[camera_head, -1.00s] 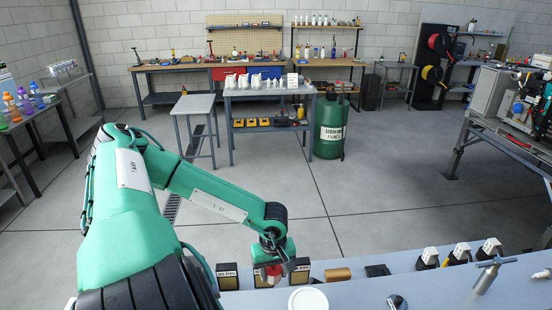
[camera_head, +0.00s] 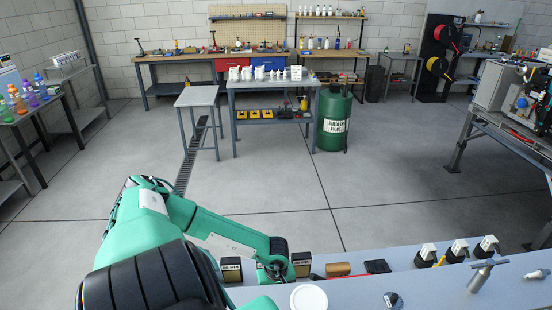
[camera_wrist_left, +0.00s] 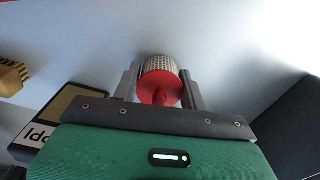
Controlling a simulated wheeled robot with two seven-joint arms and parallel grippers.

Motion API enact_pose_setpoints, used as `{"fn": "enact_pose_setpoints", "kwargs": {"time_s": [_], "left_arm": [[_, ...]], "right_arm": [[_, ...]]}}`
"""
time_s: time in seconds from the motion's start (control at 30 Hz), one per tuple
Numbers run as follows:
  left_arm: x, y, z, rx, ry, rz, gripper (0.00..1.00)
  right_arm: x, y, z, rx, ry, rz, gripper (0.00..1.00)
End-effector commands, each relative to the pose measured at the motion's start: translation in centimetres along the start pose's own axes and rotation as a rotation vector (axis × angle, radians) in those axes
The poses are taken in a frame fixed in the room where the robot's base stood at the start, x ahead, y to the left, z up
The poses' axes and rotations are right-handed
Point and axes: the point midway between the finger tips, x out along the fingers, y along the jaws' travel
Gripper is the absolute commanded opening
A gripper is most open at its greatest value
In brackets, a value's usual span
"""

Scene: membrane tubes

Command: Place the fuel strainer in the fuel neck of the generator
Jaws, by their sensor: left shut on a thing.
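The fuel strainer (camera_wrist_left: 160,78), a pale mesh cylinder on a red base with a red stem, sits between the fingers of my left gripper (camera_wrist_left: 160,84) in the left wrist view. The gripper is shut on it, with one grey finger on each side. In the head view my left arm reaches to the near grey bench, and its hand is low among black boxes; the fingers and strainer are hidden there. I cannot make out the generator or its fuel neck in either view. My right gripper is not in view.
A green drum (camera_head: 333,120) stands across open floor.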

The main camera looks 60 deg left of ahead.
Motion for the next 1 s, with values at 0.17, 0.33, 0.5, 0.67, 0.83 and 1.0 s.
{"fn": "enact_pose_setpoints", "kwargs": {"time_s": [0.17, 0.33, 0.5, 0.67, 0.83, 1.0], "left_arm": [[0.2, 0.0, 0.0, 0.001, 0.001, 0.000, 0.18], [0.4, 0.0, 0.0, 0.001, 0.001, 0.000, 0.18], [0.5, 0.0, 0.0, 0.001, 0.001, 0.000, 0.61], [0.5, 0.0, 0.0, 0.001, 0.001, 0.000, 0.65], [0.3, 0.0, 0.0, 0.001, 0.001, 0.000, 0.65], [-0.5, 0.0, -0.1, 0.002, 0.002, 0.002, 0.65]], "right_arm": [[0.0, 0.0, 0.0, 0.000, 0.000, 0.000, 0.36], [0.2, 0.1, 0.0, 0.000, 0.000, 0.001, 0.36], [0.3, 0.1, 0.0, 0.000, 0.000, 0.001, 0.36], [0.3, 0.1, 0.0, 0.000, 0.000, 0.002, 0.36], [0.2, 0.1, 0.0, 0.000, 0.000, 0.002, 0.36], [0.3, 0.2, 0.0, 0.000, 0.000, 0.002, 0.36]]}}
